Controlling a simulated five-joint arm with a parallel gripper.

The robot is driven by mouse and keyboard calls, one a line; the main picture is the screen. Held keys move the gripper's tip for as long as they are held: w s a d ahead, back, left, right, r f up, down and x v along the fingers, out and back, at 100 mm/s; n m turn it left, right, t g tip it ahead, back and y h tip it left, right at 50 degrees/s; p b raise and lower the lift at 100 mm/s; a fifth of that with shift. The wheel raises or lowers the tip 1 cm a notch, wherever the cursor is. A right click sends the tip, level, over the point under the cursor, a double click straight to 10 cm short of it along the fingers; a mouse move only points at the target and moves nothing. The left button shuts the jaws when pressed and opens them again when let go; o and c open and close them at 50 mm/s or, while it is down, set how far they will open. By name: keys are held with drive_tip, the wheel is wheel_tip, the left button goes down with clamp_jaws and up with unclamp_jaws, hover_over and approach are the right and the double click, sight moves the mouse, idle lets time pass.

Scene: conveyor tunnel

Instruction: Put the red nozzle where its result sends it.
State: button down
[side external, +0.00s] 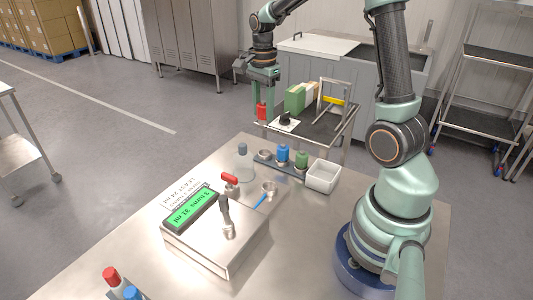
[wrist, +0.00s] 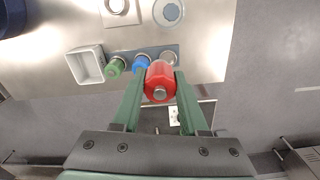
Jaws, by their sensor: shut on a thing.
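My gripper (side external: 262,100) is shut on the red nozzle (side external: 261,110) and holds it in the air past the table's far edge, near the left end of a dark-topped cart. In the wrist view the red nozzle (wrist: 158,83) sits between both green fingers, with its grey tip toward the camera. A steel box on the table has a lit green display (side external: 194,209) that reads "3 turns 31 ml". A printed label (side external: 186,192) behind it mentions "24 ml"; its other words are hard to read.
A rack with a blue nozzle (side external: 283,152) and a green nozzle (side external: 301,160) stands beside an open white bin (side external: 323,176). The cart (side external: 325,125) carries a green box (side external: 295,98), a black knob (side external: 286,118) and a metal frame with a yellow bar (side external: 333,100).

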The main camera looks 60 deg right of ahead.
drive_tip(key=shift+w+d+f, duration=0.25)
drive_tip(key=shift+d+f, duration=0.3)
drive_tip(key=shift+f, duration=1.35)
drive_tip(key=shift+w+d+f, duration=0.3)
drive_tip(key=shift+d+f, duration=0.2)
drive_tip(key=shift+f, duration=1.35)
drive_tip(key=shift+w+d+f, duration=0.25)
drive_tip(key=shift+d+f, duration=0.3)
drive_tip(key=shift+f, duration=1.35)
drive_tip(key=shift+f, duration=1.25)
drive_tip(key=shift+c, duration=1.8)
unclamp_jaws()
wheel_tip(320, 180, up, 12)
